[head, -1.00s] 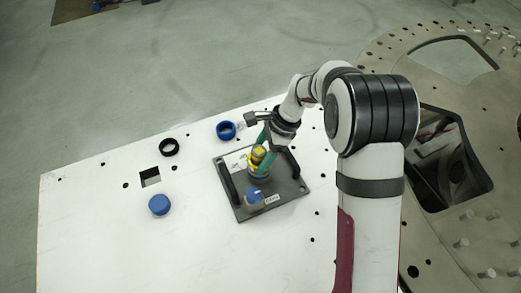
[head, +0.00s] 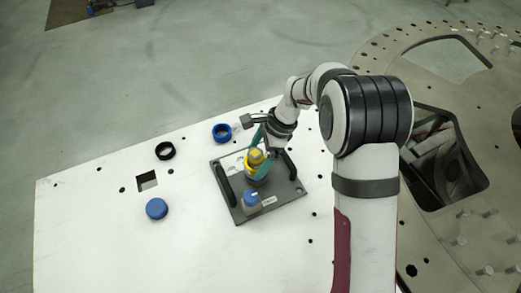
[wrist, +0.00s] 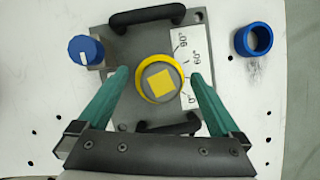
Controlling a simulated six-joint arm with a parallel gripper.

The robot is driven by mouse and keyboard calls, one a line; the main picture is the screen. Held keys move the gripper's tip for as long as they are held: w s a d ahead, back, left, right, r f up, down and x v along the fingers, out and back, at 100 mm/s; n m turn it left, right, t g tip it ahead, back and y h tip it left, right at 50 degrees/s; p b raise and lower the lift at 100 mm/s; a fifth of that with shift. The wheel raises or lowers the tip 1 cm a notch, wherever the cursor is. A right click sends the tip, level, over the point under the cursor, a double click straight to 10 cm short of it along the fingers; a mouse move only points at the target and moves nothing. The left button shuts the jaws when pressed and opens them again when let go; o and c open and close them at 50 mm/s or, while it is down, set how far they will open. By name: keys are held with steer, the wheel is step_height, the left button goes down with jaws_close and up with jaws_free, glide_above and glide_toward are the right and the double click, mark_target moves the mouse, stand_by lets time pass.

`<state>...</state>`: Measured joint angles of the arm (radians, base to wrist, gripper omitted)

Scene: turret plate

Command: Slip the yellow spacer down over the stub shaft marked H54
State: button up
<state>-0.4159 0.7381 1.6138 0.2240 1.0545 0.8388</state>
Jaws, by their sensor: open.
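The yellow spacer (wrist: 142,64) is a ring around the upright stub shaft in the wrist view, and it also shows in the head view (head: 248,168). The shaft has a grey round top with a yellow square (wrist: 160,83). It stands on a dark grey plate (wrist: 118,22). My gripper (wrist: 158,75) is open, with one teal finger on each side of the ring. In the wrist view the fingertips look apart from it. I cannot read an H54 mark or tell how far down the ring sits.
A white angle label (wrist: 195,60) lies right of the shaft. A blue ring (head: 222,132), a black ring (head: 165,150) and a blue cap (head: 157,208) lie on the white table, beside a square hole (head: 147,180).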

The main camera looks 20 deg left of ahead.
steer(key=v, duration=1.5)
steer(key=shift+r, duration=0.3)
steer(key=shift+w, duration=0.1)
steer(key=s+d+r+n+t+h, duration=0.1)
steer(key=s+d+r+n, duration=0.25)
steer(key=s+d, duration=0.8)
steer(key=s+d+f+n, duration=0.1)
steer(key=s+d+f, duration=0.1)
steer(key=s, duration=0.5)
steer(key=s+d+f+n+t+h, duration=0.1)
steer(key=s+d+f+n, duration=0.1)
steer(key=s, duration=0.6)
steer(key=shift+d, duration=0.7)
